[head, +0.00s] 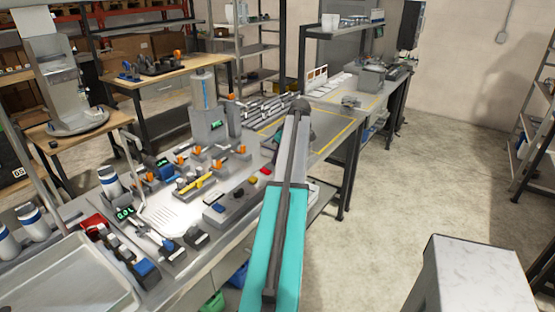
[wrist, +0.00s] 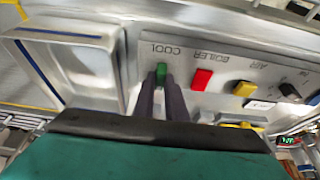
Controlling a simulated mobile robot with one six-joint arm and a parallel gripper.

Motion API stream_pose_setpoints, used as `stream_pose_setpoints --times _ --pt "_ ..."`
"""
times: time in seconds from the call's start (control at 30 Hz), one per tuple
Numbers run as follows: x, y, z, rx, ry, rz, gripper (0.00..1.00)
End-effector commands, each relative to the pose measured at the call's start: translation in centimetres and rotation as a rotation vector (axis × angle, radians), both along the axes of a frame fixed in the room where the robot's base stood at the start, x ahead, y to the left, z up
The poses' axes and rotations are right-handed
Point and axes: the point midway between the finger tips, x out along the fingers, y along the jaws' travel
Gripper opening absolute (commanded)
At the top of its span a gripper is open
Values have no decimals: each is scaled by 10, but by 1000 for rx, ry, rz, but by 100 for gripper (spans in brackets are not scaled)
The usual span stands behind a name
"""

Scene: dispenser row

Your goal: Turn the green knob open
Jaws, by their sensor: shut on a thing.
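The green knob (wrist: 161,74) is on a grey panel (wrist: 215,70) under the label "COOL" in the wrist view. My gripper (wrist: 161,92) has its two dark fingers close together at the green knob, shut on it. The fingers cover its lower part. In the head view my teal arm (head: 272,235) reaches forward over the bench, and the green knob and fingertips are hidden behind it.
To the right of the green knob are a red knob (wrist: 202,79), a yellow knob (wrist: 244,89) and a black knob (wrist: 289,92). A metal tray-like fixture (wrist: 70,65) is close on the left. Small fixtures crowd the bench (head: 225,182).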

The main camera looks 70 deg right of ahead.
Motion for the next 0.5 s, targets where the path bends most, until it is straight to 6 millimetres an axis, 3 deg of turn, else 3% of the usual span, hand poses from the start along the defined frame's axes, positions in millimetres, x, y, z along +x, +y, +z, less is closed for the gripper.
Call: stream_pose_setpoints --times 0.47,0.5 --pt "1 2 0 3 1 23 0" --pt "1 2 0 3 1 23 17"
